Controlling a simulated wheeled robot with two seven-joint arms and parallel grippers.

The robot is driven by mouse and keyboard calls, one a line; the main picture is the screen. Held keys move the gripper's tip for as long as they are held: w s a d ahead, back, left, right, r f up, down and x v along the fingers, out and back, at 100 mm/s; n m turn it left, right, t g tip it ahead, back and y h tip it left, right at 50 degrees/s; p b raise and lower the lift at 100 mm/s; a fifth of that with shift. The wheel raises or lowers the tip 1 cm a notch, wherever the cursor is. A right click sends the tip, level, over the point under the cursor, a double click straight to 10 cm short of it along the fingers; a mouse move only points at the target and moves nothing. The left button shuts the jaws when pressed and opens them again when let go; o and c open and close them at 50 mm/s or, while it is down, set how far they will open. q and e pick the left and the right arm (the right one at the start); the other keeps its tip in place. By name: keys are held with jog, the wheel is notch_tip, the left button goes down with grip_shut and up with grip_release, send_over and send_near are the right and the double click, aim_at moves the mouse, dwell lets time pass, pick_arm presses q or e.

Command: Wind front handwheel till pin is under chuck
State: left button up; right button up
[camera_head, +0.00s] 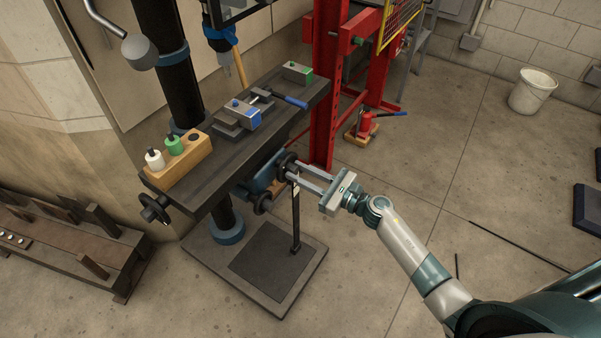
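The drill chuck (225,63) hangs above the back edge of the dark machine table (215,180). A grey and blue vise (240,117) with a blue-handled screw sits on the table. The front handwheel (288,164) is dark and sits at the table's front side. My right gripper (293,171) has its two parallel fingers apart, with their tips at this wheel. Whether they clamp it is too small to tell. My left gripper is out of view.
A second handwheel (154,208) is at the table's left end, and a dark round knob (263,203) is below the front wheel. A wooden block (180,165) holds white and green pieces. A red press frame (327,80) stands close behind.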

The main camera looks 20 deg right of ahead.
jog(key=c, duration=0.4)
jog(key=shift+m, duration=0.4)
